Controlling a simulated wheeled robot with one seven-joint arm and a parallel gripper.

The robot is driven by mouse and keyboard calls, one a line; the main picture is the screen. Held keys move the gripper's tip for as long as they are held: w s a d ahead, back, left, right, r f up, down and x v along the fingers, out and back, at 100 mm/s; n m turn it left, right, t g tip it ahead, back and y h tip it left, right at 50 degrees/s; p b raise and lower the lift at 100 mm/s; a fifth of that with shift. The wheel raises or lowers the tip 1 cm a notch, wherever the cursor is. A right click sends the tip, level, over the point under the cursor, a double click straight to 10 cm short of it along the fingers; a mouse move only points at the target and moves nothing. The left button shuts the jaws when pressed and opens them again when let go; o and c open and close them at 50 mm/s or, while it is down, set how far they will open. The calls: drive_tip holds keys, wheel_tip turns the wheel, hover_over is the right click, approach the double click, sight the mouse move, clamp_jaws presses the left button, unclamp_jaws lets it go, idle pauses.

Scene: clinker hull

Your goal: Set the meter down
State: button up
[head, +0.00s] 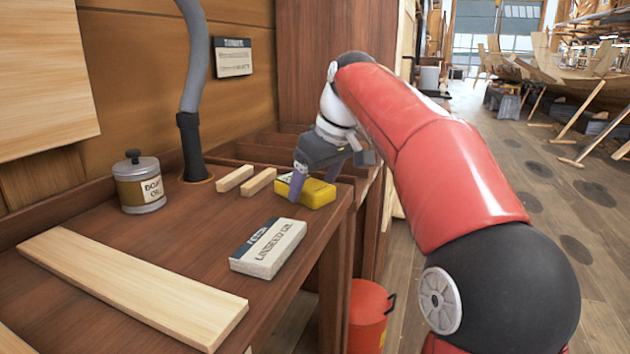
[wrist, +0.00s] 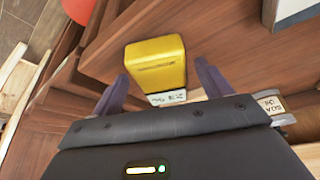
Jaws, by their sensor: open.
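The meter is a yellow block (head: 311,191) with a pale label, lying on the wooden bench near its right edge. It also shows in the wrist view (wrist: 157,64), with the label end towards my gripper. My gripper (head: 312,188) is over the meter, its purple-grey fingers pointing down. In the wrist view the fingers (wrist: 162,82) stand on either side of the meter, apart, with a gap visible on both sides. The meter appears to rest on the bench top.
A linseed oil box (head: 268,248) lies in front of the meter. Two small wood blocks (head: 246,181) are left of it. A labelled tin (head: 140,184), a grey hose (head: 191,110) and a long board (head: 133,286) are farther left. A red bucket (head: 369,314) stands on the floor.

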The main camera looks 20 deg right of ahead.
drive_tip(key=p+v, duration=0.2)
drive_tip(key=v, duration=1)
drive_tip(key=shift+r, duration=0.1)
